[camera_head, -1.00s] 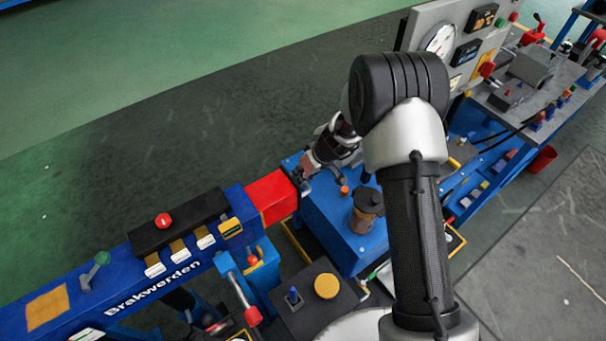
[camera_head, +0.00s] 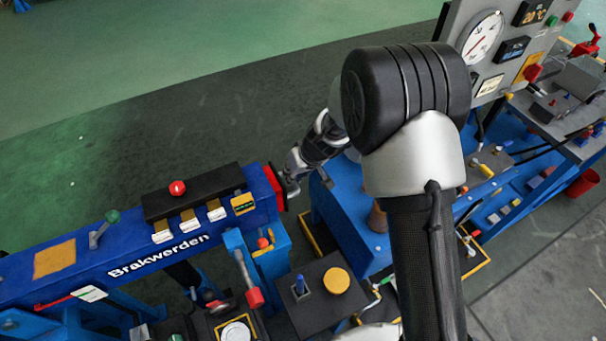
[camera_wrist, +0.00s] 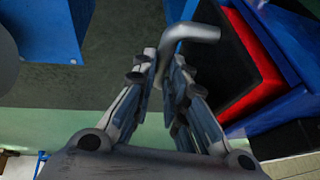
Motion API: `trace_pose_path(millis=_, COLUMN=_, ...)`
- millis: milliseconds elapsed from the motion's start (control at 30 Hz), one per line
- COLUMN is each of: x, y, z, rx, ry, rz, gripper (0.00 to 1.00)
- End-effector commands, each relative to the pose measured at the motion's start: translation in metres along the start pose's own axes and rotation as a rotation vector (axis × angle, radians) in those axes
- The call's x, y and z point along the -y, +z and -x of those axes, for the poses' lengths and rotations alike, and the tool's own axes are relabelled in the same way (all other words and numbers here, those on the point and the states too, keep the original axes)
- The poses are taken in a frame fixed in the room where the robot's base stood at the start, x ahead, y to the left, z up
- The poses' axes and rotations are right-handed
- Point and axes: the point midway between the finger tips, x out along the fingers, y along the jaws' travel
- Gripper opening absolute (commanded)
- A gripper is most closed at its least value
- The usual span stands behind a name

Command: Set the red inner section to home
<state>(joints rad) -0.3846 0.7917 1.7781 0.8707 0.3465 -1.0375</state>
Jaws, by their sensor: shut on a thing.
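The red inner section (camera_head: 274,187) shows as a narrow band at the right end of the blue "Brakwerden" boom (camera_head: 95,250). Most of it is hidden inside the boom. In the wrist view its red edge (camera_wrist: 264,62) frames a dark end face, close to the blue sleeve. My gripper (camera_head: 289,184) is at that end. In the wrist view my gripper (camera_wrist: 168,68) is shut on a grey bent handle (camera_wrist: 193,33) beside the red edge. Where the handle joins the section is not clear.
A black box with a red button (camera_head: 177,187) sits on top of the boom. A blue cabinet (camera_head: 350,215) stands to the right of the gripper, partly behind my arm. A gauge panel (camera_head: 482,40) is at the upper right. Open floor lies behind the boom.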

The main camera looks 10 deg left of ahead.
Motion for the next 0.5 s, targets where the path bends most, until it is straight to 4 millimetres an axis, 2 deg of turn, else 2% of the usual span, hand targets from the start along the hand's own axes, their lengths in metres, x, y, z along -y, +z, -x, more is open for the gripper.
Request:
trace_pose_path(millis=33, x=0.0062, y=0.0011, z=-0.0009, rx=0.006, ry=-0.011, rz=0.001, gripper=0.00)
trace_pose_path(millis=200, x=0.0064, y=0.0008, z=-0.0008, rx=0.006, ry=-0.011, rz=0.001, gripper=0.00)
trace_pose_path(millis=233, x=0.0064, y=0.0007, z=-0.0008, rx=0.006, ry=-0.012, rz=0.002, gripper=0.15)
trace_pose_path(millis=500, x=0.0047, y=0.0007, z=-0.0008, rx=0.005, ry=-0.009, rz=0.002, gripper=0.33)
